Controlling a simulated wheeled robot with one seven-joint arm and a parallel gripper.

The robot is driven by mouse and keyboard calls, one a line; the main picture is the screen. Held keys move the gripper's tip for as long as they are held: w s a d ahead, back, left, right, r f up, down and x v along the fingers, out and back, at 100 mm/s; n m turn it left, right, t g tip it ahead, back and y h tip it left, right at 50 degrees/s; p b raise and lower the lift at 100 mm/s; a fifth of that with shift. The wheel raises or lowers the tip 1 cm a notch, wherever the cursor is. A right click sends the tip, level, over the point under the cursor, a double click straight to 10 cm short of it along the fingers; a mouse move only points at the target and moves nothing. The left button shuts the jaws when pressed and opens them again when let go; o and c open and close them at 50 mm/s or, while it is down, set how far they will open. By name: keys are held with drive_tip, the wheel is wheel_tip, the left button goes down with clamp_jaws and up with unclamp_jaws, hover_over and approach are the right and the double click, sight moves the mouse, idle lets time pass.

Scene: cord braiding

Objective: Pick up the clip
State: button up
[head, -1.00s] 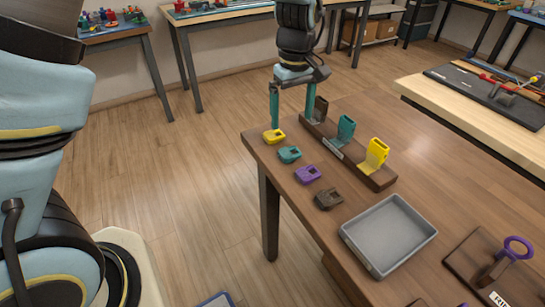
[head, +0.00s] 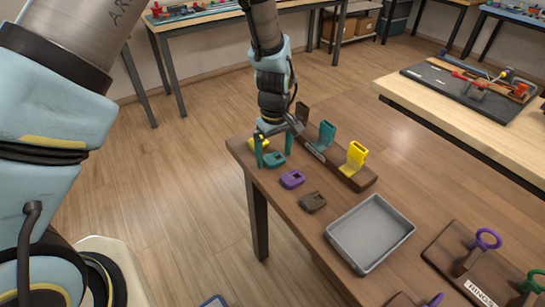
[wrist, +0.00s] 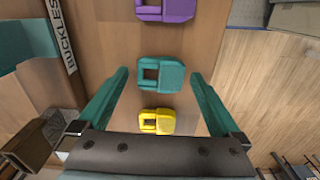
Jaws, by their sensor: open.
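Several small clips lie in a row along the near left edge of the brown table: yellow (head: 264,143), teal (head: 276,159), purple (head: 292,179) and dark brown (head: 313,201). My gripper (head: 273,150) is open and empty, pointing down over the teal clip. In the wrist view the teal clip (wrist: 172,75) shows between the two teal fingers (wrist: 158,76), apart from both. The yellow clip (wrist: 157,122) is nearer the gripper base, and the purple clip (wrist: 165,10) is at the top edge. The fingers partly hide the yellow clip in the head view.
A dark wooden rack (head: 372,181) labelled for buckles holds upright brown (head: 303,112), teal (head: 326,135) and yellow (head: 356,157) pieces beside the clips. A grey tray (head: 371,232) lies to the right.

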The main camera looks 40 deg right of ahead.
drive_tip(key=shift+f, duration=0.1)
drive_tip(key=c, duration=1.3)
